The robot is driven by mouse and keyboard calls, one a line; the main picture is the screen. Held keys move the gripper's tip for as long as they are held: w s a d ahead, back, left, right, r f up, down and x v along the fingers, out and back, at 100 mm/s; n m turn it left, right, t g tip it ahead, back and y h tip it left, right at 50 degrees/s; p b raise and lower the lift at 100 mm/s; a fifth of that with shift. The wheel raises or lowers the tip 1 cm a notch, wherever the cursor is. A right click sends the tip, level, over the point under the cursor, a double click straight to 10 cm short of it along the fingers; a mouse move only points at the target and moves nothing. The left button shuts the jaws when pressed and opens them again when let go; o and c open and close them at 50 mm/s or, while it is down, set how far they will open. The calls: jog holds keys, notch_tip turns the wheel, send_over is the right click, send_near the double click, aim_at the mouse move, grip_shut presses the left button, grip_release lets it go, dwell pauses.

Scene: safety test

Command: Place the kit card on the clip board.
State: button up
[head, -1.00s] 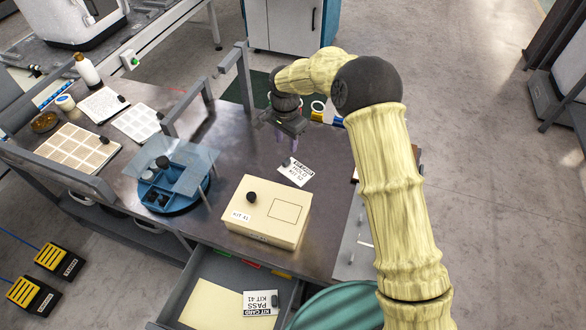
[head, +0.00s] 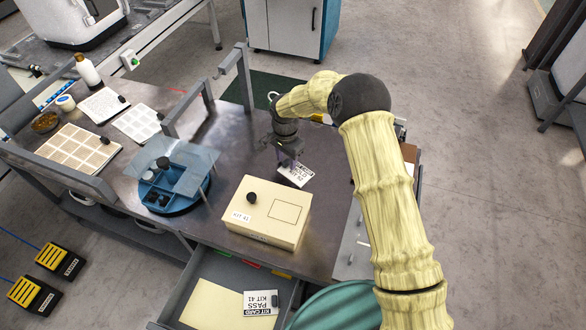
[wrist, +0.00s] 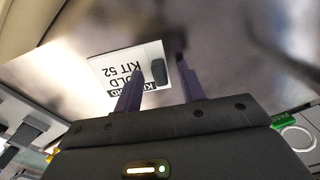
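A white kit card (head: 296,173), reading HOLD and KIT 52 in the wrist view (wrist: 112,72), lies on the dark bench with a black tab (wrist: 158,72) on it. A second kit card (head: 260,303), reading PASS KIT 41, lies in the open drawer with a dark tab. My gripper (head: 289,163) is low over the HOLD card. Its two fingers (wrist: 160,66) are apart, with the tab appearing between their tips; contact is unclear. I cannot surely identify the clip board; a white sheet with a black clip (head: 103,105) lies at the back left.
A cream box (head: 267,232) with a black knob stands in front of the card. A blue round organiser (head: 175,197) under a clear plate is to its left. The drawer (head: 226,268) stands open in front. A metal frame (head: 245,80) rises behind. A bottle (head: 88,70) stands back left.

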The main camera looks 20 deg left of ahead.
dwell(0.5)
grip_shut()
jog(key=shift+r, duration=0.1)
notch_tip(320, 180, up, 10)
dwell(0.5)
dwell(0.4)
